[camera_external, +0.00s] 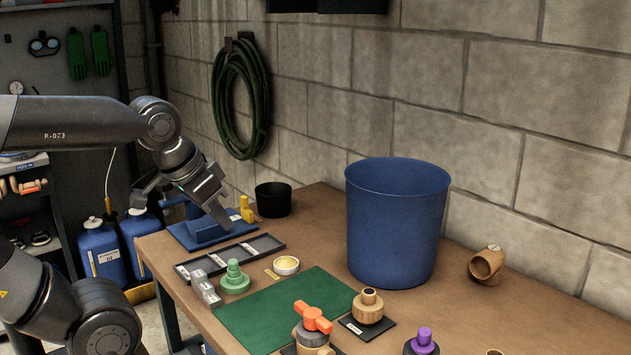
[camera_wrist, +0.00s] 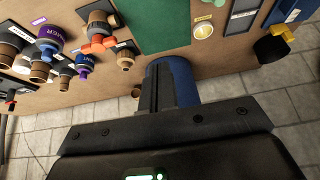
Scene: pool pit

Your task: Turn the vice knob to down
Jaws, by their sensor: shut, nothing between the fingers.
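The blue vice (camera_external: 197,231) sits at the far left end of the workbench. A yellow piece (camera_external: 245,208) stands by its right side and may be its knob; its exact setting is too small to read. My gripper (camera_external: 221,219) is shut and empty, pointing down over the vice and hiding part of it. I cannot tell whether it touches. In the wrist view, the shut fingers (camera_wrist: 158,90) show at the centre. A blue part of the vice (camera_wrist: 288,10) is at the top right corner, with the yellow piece (camera_wrist: 284,32) below it.
A large blue bucket (camera_external: 395,230) stands by the wall. A black pot (camera_external: 273,200) is right of the vice. A dark tray (camera_external: 240,252), green knob (camera_external: 235,277) and green mat (camera_external: 283,313) lie in front. Orange (camera_external: 313,317) and purple (camera_external: 424,341) handled fittings are nearer.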

